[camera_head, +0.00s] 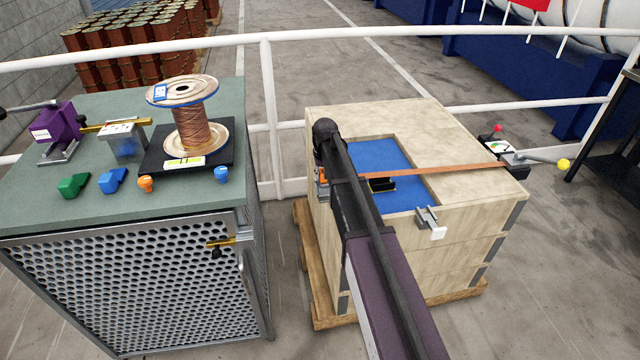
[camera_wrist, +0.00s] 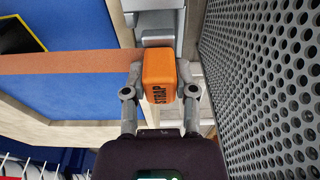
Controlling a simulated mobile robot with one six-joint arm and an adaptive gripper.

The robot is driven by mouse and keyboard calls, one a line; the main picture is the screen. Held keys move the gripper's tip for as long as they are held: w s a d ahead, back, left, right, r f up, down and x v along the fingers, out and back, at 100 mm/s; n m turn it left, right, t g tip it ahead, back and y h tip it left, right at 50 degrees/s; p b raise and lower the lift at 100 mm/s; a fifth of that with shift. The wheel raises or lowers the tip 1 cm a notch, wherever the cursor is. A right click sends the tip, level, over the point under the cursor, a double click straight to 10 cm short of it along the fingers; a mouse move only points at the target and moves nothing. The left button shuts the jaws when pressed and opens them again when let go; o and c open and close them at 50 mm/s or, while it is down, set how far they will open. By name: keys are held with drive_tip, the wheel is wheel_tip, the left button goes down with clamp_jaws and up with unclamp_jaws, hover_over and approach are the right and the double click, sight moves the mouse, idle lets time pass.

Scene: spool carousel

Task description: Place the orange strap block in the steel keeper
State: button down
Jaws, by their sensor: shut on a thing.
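The orange strap block (camera_wrist: 160,72), lettered "STRAP", is held between the two fingers of my gripper (camera_wrist: 160,80) in the wrist view. Just beyond it, a grey steel fitting (camera_wrist: 155,22), which looks like the steel keeper, sits at the crate's side. The block's far end is close to the fitting; I cannot tell whether they touch. In the head view, a bit of orange (camera_head: 322,175) shows at the crate's left edge, and my arm hides most of my gripper and the fitting. A copper-orange strap (camera_head: 450,170) runs from there across the crate.
The wooden crate (camera_head: 450,125) has a blue-lined recess (camera_head: 385,155). A yellow-knobbed tensioner (camera_head: 515,165) stands on its right; a steel bracket (camera_head: 428,217) is at its front edge. The perforated cabinet (camera_head: 140,290) stands close on the left, with a copper spool (camera_head: 190,125) on top.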

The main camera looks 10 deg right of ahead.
sight(324, 182)
drive_tip(key=shift+f+b, duration=1.3)
drive_tip(key=shift+f, duration=0.35)
drive_tip(key=shift+f, duration=0.15)
drive_tip(key=shift+c, duration=2)
unclamp_jaws()
wheel_tip(324, 182, up, 12)
drive_tip(key=s+p, duration=0.1)
drive_tip(key=p, duration=1.1)
drive_tip(key=shift+s, duration=0.3)
drive_tip(key=shift+s, duration=0.1)
drive_tip(key=s+a+g, duration=0.1)
drive_tip(key=s, duration=2.6)
drive_tip(key=shift+s, duration=0.25)
